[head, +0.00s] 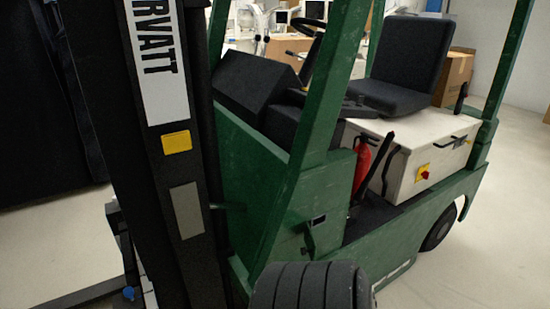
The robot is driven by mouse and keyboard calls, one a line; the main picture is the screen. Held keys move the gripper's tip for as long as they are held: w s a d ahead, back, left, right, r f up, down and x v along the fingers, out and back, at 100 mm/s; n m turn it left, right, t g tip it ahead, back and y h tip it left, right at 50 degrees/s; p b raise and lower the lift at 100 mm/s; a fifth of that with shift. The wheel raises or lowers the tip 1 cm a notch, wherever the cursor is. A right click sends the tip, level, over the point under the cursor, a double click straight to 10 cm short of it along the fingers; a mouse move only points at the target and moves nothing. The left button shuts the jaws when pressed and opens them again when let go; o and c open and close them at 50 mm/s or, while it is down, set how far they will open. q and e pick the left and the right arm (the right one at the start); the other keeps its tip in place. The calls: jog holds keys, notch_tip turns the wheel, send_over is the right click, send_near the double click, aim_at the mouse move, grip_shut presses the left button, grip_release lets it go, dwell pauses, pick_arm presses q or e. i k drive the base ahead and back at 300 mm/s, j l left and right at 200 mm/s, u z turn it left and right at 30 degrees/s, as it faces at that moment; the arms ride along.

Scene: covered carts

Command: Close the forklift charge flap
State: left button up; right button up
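A green forklift (265,190) fills the middle of the head view, its mast (165,130) at the left and its seat (408,62) at the back right. On its green side, above the front wheel, is a small protruding panel (322,235) with a dark rectangular piece (317,221) near its top. This may be the charge flap; I cannot tell for sure, nor whether it stands open. Neither of my grippers is in view.
The ridged black front wheel (308,287) stands at the bottom, below the panel. A white box with a red knob (424,173) sits under the seat. A red extinguisher (362,165) stands beside it. Free floor (480,260) lies at the right.

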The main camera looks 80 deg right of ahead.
aim_at(311, 246)
jog(key=i+z, duration=0.15)
jog(key=z, duration=0.3)
jog(key=i+l+z, duration=0.1)
jog(key=z, duration=0.35)
jog(key=i+z, duration=0.15)
jog(key=z, duration=1.95)
jog(key=i+l+z, duration=0.1)
jog(key=i+z, duration=0.15)
